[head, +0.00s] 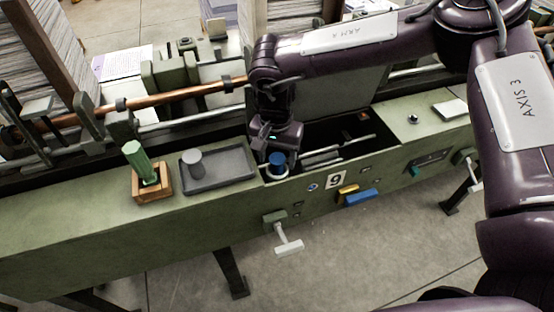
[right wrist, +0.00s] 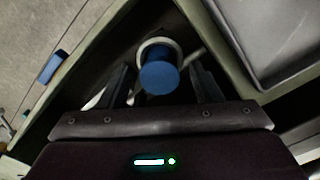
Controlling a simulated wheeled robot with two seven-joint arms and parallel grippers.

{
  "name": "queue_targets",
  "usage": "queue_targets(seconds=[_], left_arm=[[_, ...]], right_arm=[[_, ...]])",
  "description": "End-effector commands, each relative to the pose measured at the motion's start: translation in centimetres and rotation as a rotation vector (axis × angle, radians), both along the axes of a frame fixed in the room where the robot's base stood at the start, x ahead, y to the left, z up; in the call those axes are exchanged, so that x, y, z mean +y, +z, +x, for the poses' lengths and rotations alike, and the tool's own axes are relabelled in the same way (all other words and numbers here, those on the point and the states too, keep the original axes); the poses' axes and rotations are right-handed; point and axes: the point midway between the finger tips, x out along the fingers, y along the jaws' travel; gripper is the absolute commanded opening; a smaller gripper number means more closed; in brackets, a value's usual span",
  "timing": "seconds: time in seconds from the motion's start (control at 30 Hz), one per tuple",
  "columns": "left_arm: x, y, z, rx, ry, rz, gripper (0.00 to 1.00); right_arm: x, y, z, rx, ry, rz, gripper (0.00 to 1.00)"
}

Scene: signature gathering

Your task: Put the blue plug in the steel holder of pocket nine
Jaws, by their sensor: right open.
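The blue plug (head: 277,160) stands at the left end of the open dark pocket beside the "9" plate (head: 337,180). In the right wrist view the blue plug (right wrist: 160,76) sits at the pale ring of the steel holder (right wrist: 151,43). It looks upright in it, but its lower end is hidden. My right gripper (head: 275,147) is over the plug, pointing down into the pocket. In the right wrist view its fingers (right wrist: 161,72) are apart, one on each side of the plug, with gaps visible. My left gripper is not in view.
A grey tray (head: 236,177) with a grey cylinder (head: 195,162) lies left of the pocket. A green prism (head: 139,163) stands in a wooden block (head: 163,180) farther left. A copper rod (head: 180,94) runs behind. A T-handle (head: 289,246) and blue block (head: 361,197) stick out in front.

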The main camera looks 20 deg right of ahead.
Motion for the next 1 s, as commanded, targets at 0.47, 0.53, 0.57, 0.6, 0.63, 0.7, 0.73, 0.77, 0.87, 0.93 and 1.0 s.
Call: queue_targets(seconds=[0.47, 0.53, 0.57, 0.6, 0.63, 0.7, 0.73, 0.77, 0.87, 0.93, 1.0], left_arm=[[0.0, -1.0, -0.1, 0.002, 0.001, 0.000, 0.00], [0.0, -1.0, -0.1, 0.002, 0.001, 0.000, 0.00], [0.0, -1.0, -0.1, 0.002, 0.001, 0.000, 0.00], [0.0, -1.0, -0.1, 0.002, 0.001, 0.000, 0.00], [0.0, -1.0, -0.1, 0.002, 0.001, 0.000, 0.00], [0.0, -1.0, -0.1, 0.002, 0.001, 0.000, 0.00], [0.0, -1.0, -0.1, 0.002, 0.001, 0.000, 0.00], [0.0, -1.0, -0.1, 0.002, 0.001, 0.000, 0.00], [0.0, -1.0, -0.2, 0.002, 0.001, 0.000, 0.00], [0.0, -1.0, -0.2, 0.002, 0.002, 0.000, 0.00], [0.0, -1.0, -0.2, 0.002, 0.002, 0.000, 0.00]], right_arm=[[0.1, 9.5, 0.1, -0.002, 0.002, -0.002, 0.58], [0.1, 10.1, 0.1, -0.001, 0.001, -0.001, 0.58], [0.1, 10.3, 0.1, -0.001, 0.001, -0.001, 0.58], [0.1, 10.5, 0.1, 0.000, 0.001, -0.001, 0.58], [0.1, 10.6, 0.1, 0.001, 0.000, -0.001, 0.58], [0.1, 10.7, 0.0, 0.001, 0.000, 0.000, 0.58], [0.1, 10.7, 0.0, 0.001, 0.000, 0.000, 0.58], [0.1, 10.7, 0.0, 0.001, 0.000, 0.000, 0.58], [0.1, 10.7, 0.0, 0.001, 0.000, 0.000, 0.58], [0.1, 10.7, 0.0, 0.001, 0.000, 0.000, 0.58], [0.1, 10.7, 0.1, 0.001, 0.001, 0.000, 0.58]])
